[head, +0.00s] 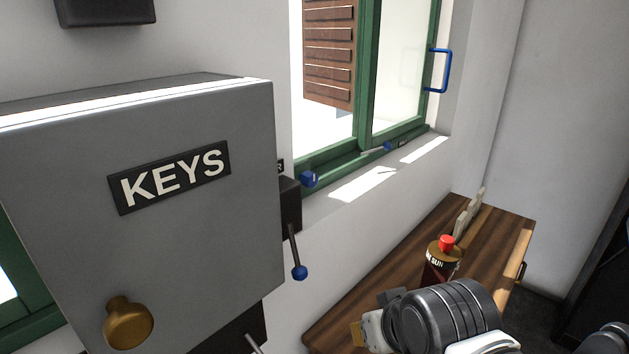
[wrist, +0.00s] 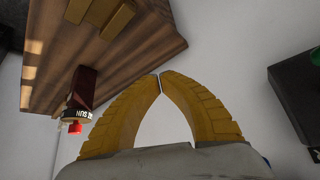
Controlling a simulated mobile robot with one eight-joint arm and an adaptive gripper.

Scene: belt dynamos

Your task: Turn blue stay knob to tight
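A blue knob (head: 309,179) with a pale mark sits at the near end of the green window frame's sill. A smaller blue piece (head: 387,147) sits on a thin bar further along the sill. I cannot tell for certain which is the stay knob, nor its setting. My gripper's yellow fingers (wrist: 160,76) meet at the tips in the wrist view, with nothing between them. In the head view a yellow finger part (head: 357,334) shows low, in front of the wooden table and well below the sill. Neither blue piece shows clearly in the wrist view.
A grey KEYS cabinet (head: 220,235) with a brass knob juts out at left. A blue-tipped lever (head: 299,272) hangs beside it. A red-capped bottle (head: 440,262) stands on the wooden table (head: 375,290). A blue handle (head: 440,70) is on the window. The wall below the sill is clear.

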